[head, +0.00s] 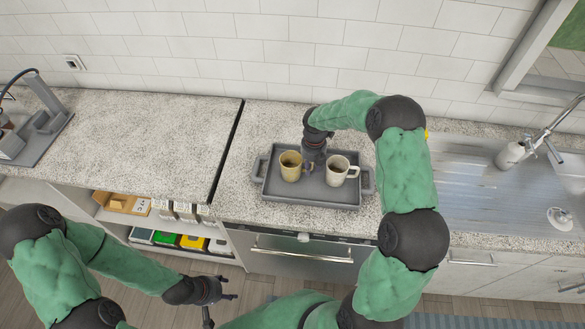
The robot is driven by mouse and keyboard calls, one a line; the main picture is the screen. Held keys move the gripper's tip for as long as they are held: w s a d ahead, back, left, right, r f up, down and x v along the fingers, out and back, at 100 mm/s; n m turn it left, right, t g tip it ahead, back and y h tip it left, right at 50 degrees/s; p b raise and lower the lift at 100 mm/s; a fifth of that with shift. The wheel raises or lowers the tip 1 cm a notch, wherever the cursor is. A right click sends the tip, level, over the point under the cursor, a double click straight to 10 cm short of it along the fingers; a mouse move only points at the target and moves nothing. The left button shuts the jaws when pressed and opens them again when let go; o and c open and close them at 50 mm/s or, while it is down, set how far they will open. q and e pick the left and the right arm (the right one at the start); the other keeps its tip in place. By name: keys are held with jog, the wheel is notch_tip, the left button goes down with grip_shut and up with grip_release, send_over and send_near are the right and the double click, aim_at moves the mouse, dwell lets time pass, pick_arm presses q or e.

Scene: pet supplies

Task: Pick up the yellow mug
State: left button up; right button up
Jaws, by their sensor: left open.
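The yellow mug (290,165) stands upright on a grey tray (325,199) on the counter, its handle on the right side. A white mug (337,170) stands just to its right on the same tray. My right gripper (311,158) points down over the tray, just behind and between the two mugs, close to the yellow mug's handle. Its fingertips are partly hidden, so I cannot tell whether they touch the handle or are closed. My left gripper (219,303) is open and empty, low in front of the counter, well away from the mugs.
A sink (470,185) with a tap and soap bottle (510,155) lies to the right. The speckled counter (130,140) left of the tray is mostly clear, with a grey appliance (40,130) at far left. Open shelves (135,222) with boxes are below the counter.

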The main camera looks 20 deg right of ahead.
grip_shut()
jog(key=shift+r, duration=0.1)
jog(key=shift+w+r, duration=0.1)
jog(key=shift+r, duration=0.4)
notch_tip(320, 180, up, 2)
jog(key=shift+r, duration=0.1)
jog(key=s+a+r+p, duration=0.1)
jog(key=s+a+r, duration=0.5)
jog(key=s+r, duration=0.3)
jog(key=shift+s+a+r, duration=0.2)
jog(key=shift+s+r, duration=0.15)
jog(key=shift+s, duration=1.45)
jog(key=shift+f, duration=0.1)
